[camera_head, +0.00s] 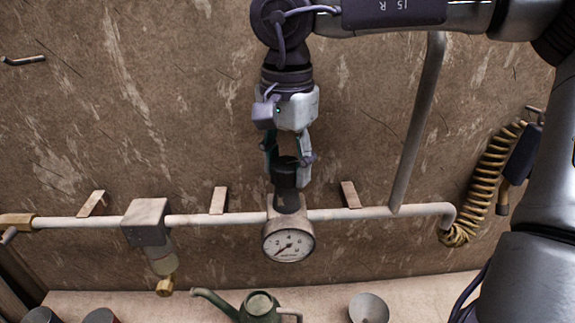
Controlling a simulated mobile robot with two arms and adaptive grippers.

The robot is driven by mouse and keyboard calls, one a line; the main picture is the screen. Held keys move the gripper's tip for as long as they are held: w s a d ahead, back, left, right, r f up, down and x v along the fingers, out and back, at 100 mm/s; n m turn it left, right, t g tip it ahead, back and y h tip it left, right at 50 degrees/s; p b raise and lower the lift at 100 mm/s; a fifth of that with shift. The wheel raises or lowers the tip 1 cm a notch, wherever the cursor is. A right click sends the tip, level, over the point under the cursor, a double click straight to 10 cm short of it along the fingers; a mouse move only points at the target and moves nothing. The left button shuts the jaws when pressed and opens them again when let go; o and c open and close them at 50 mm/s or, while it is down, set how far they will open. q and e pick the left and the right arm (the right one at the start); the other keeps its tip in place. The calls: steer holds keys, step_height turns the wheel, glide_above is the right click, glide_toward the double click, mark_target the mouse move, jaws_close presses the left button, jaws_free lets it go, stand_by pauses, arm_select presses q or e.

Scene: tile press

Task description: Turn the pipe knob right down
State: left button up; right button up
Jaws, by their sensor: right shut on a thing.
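The pipe knob (287,177) is a dark round cap on top of the regulator on the pipe, above the gauge (288,243). My right gripper (286,170) points down at it from above, with its fingers closed on the knob's sides. The gripper hides part of the knob's top. The gauge has a white round face and a needle pointing to its lower left. My left gripper is not in the view.
A white pipe (353,214) runs across the wall with a grey filter block (147,221) at left and a riser (417,125) at right. A coiled hose (488,185) hangs at right. A green watering can (259,306) and a bowl (369,307) stand below.

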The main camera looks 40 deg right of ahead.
mark_target(286, 163)
steer(key=n, duration=0.3)
steer(key=shift+n, duration=0.4)
steer(key=n, duration=0.3)
steer(key=shift+n, duration=0.3)
steer(key=n, duration=0.3)
steer(key=shift+n, duration=0.3)
steer(key=shift+n+p, duration=0.45)
steer(key=shift+n, duration=1.45)
steer(key=o, duration=1.2)
steer(key=shift+c, duration=0.2)
step_height(286, 163, up, 12)
